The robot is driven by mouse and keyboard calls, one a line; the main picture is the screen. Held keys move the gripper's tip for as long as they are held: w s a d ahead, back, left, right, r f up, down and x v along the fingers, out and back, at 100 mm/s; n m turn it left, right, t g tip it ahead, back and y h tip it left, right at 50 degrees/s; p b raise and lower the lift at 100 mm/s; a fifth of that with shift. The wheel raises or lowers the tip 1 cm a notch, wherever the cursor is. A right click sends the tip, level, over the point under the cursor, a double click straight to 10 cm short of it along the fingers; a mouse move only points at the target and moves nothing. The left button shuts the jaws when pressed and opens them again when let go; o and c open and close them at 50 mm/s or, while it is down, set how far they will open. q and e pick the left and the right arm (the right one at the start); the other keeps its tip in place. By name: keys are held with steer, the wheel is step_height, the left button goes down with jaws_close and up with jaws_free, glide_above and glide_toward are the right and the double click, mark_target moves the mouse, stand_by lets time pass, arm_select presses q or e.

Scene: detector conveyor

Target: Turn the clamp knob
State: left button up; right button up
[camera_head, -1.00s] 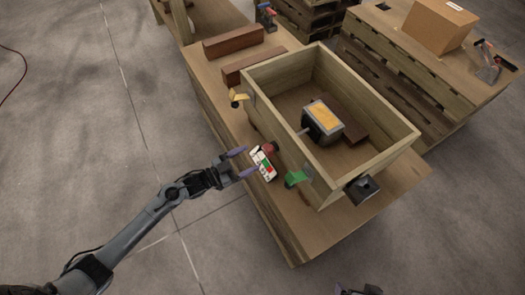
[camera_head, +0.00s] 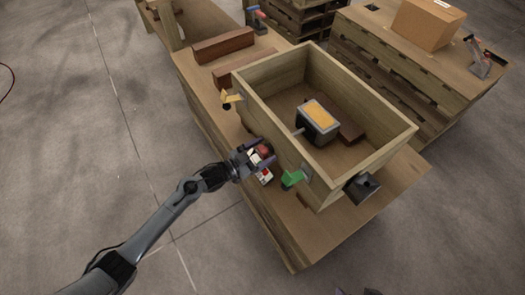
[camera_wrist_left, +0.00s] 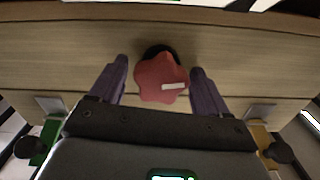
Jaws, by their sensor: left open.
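The red star-shaped clamp knob (camera_head: 264,151) sits on the near long side of the wooden crate (camera_head: 283,167). In the left wrist view the knob (camera_wrist_left: 160,80) has a white mark on its right part and a dark round base behind it. My left gripper (camera_head: 260,150) is open, with one purple finger on each side of the knob. In the wrist view a gap shows between the knob and each fingertip; contact cannot be made out. Only small dark bits, apparently my right gripper, show at the bottom edge of the head view.
A green clamp (camera_head: 292,178) and a yellow clamp (camera_head: 231,99) flank the knob on the same crate side. A small white, red and green item (camera_head: 264,176) lies just below my left gripper. A device with an orange top (camera_head: 318,115) is inside the crate.

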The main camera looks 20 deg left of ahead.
arm_select(q)
steer(key=c, duration=0.9)
steer(key=shift+c, duration=0.2)
steer(key=shift+m, duration=0.4)
steer(key=m+p, duration=0.1)
steer(key=m, duration=0.1)
steer(key=shift+m, duration=0.4)
steer(key=m, duration=0.4)
steer(key=shift+d+m, duration=0.1)
steer(key=shift+m, duration=0.2)
steer(key=m, duration=0.4)
steer(key=shift+s+f+p, duration=0.1)
steer(key=shift+f+p, duration=0.05)
steer(key=shift+p, duration=0.2)
steer(key=m, duration=0.4)
steer(key=shift+f+m, duration=0.1)
steer(key=shift+m, duration=0.2)
